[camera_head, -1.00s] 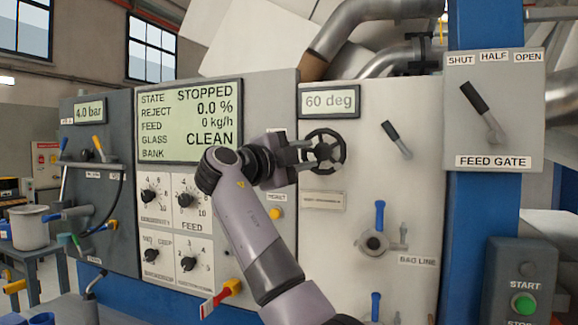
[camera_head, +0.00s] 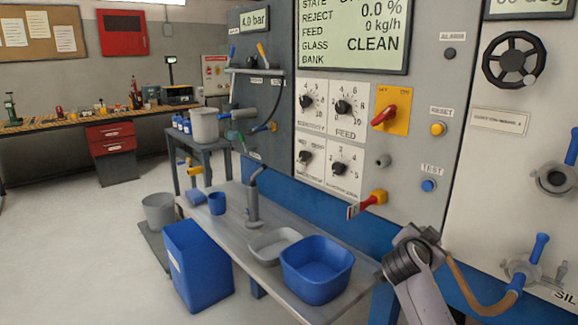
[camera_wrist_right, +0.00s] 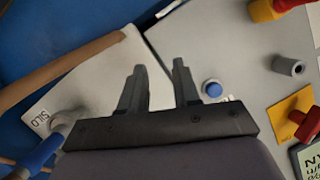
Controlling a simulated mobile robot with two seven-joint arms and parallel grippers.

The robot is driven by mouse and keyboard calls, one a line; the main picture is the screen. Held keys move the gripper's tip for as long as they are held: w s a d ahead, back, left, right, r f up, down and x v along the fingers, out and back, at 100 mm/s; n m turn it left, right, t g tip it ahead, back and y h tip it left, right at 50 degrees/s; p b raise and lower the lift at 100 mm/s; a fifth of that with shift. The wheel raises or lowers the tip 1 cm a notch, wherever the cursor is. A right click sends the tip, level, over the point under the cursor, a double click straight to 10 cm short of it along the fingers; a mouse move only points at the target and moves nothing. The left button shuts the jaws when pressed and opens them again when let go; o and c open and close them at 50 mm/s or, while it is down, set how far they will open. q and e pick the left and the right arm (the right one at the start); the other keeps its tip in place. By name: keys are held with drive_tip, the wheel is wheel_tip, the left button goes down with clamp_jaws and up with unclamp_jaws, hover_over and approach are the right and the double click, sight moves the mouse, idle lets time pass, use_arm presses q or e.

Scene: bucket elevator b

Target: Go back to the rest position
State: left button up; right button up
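My right gripper (camera_wrist_right: 158,64) shows in the right wrist view with its two dark fingers apart and nothing between them. It is in front of the grey and white panels, with the blue test button (camera_wrist_right: 213,89) just right of the fingers. In the head view my right arm is at the bottom right, below that test button (camera_head: 429,186); its fingers cannot be made out there. The black handwheel (camera_head: 514,61) is at the upper right, clear of the arm. My left gripper is not in view.
A low bench carries a blue tub (camera_head: 317,270), a grey tray (camera_head: 275,246) and a blue cup (camera_head: 217,203). A blue bin (camera_head: 198,266) stands on the floor. A red-handled valve (camera_head: 368,204) and a tan hose (camera_head: 470,297) are near my arm. Floor at left is clear.

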drive_tip(key=s+a+f+n+y, duration=0.3)
drive_tip(key=s+f+n, duration=0.3)
drive_tip(key=f, duration=0.5)
drive_tip(key=s+a+f+n+y, duration=0.2)
drive_tip(key=s+f+n+y, duration=0.1)
drive_tip(key=s+f, duration=0.65)
drive_tip(key=s+a+f+n+y, duration=0.2)
drive_tip(key=s+f+n, duration=0.1)
drive_tip(key=s, duration=0.7)
drive_tip(key=s+a+f+n+g+y, duration=0.1)
drive_tip(key=s+a+f+n+y, duration=0.2)
drive_tip(key=s, duration=0.8)
drive_tip(key=shift+a+f, duration=0.2)
drive_tip(key=shift+f, duration=0.35)
drive_tip(key=shift+w, duration=0.1)
